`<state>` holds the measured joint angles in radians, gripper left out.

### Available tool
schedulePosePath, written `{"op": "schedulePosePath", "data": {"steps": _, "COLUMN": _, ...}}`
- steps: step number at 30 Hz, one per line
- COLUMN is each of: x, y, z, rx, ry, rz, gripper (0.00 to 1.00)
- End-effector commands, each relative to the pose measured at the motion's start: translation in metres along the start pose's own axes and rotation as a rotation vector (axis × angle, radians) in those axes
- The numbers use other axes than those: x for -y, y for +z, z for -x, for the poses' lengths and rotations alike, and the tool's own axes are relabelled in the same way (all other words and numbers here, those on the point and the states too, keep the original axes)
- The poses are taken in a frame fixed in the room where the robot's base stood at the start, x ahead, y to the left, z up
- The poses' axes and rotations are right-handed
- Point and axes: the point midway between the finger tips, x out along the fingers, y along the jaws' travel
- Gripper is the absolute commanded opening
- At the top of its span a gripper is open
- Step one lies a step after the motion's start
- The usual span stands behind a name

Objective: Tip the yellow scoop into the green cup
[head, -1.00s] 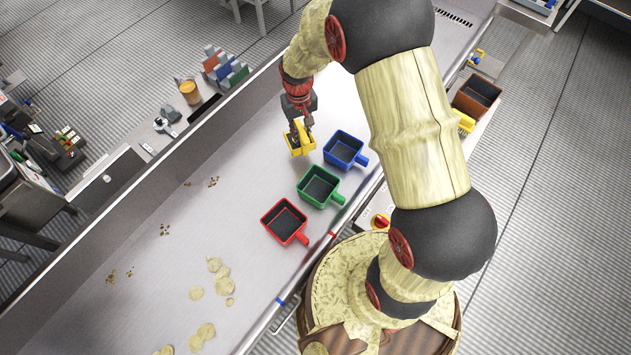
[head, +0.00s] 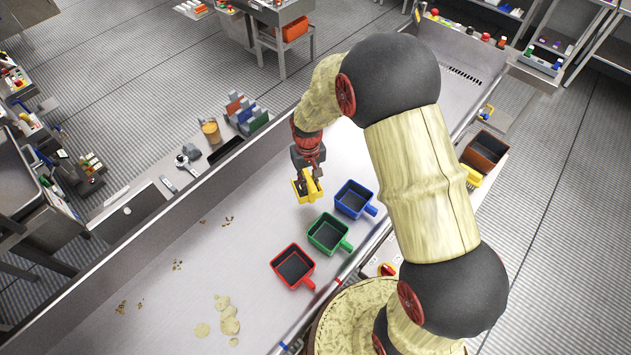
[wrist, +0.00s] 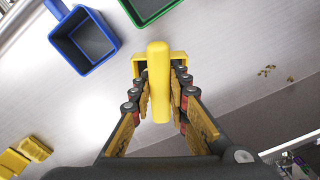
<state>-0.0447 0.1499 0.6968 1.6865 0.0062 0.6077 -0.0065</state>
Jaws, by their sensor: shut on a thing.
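The yellow scoop (head: 311,193) is in my gripper (head: 312,176), up and to the left of the green cup in the head view. In the wrist view my gripper (wrist: 161,100) is shut on the scoop's handle (wrist: 158,75). The green cup (head: 323,249), square with a side handle and dark inside, stands on the metal surface. Its edge also shows at the top of the wrist view (wrist: 149,19). The scoop is apart from the cup. What the scoop holds is hidden.
The blue cup (head: 341,206) stands close to the scoop, beside the green cup. The red cup (head: 283,280) stands on the other side.

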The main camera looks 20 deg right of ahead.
Motion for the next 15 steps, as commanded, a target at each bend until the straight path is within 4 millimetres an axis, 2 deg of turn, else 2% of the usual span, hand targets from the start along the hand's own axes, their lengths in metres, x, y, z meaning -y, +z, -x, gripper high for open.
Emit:
{"op": "schedulePosePath", "data": {"steps": 1, "x": 0.006, "y": 0.01, "z": 0.015, "rx": 0.004, "ry": 0.0, "rz": 0.01, "gripper": 0.0}}
{"op": "schedulePosePath", "data": {"steps": 8, "x": 0.027, "y": 0.05, "z": 0.031, "rx": 0.005, "ry": 0.0, "rz": 0.016, "gripper": 0.0}}
{"op": "schedulePosePath", "data": {"steps": 15, "x": 0.045, "y": 0.098, "z": 0.046, "rx": 0.006, "ry": 0.001, "rz": -0.112, "gripper": 0.0}}
